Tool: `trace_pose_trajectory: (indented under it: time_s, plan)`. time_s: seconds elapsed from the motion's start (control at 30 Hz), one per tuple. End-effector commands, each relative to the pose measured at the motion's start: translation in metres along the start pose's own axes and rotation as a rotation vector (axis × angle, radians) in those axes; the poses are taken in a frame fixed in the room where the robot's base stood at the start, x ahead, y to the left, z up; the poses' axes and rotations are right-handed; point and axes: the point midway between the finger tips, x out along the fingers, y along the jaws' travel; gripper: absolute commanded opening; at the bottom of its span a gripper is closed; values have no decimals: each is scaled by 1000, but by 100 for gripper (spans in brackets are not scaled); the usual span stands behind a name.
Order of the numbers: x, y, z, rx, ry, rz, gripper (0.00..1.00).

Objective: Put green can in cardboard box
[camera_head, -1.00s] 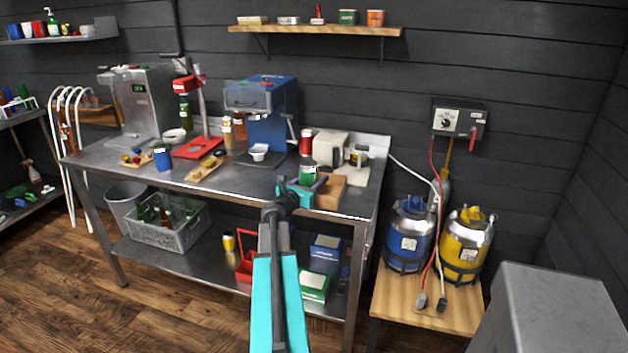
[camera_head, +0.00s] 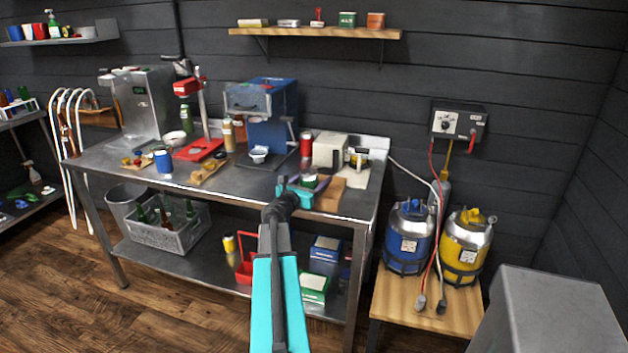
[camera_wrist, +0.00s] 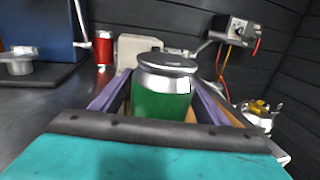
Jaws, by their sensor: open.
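The green can (camera_head: 309,182), with a silver top, is near the right front of the steel table. In the wrist view the green can (camera_wrist: 163,100) stands upright between the two fingers of my gripper (camera_wrist: 160,108). My gripper (camera_head: 299,190) is open around it, and its fingers hide part of the can in the head view. The brown cardboard box (camera_head: 331,192) is right at the can, on its right side in the head view. The can's base is hidden, so I cannot tell whether it is inside the box.
A red can (camera_head: 306,144) and a cream-coloured appliance (camera_head: 329,152) stand behind. The blue machine (camera_head: 271,125) is to the left. A blue can (camera_head: 162,160) stands farther left. The table's front edge is close below my gripper.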

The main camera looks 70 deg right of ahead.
Motion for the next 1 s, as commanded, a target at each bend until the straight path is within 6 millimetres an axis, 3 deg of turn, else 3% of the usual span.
trace_pose_trajectory:
  time_s: [0.03, 1.0]
  plan:
    - [0, 0, 6, 0, 0, 0, 68]
    - [-109, -1, 2, 0, -1, 1, 68]
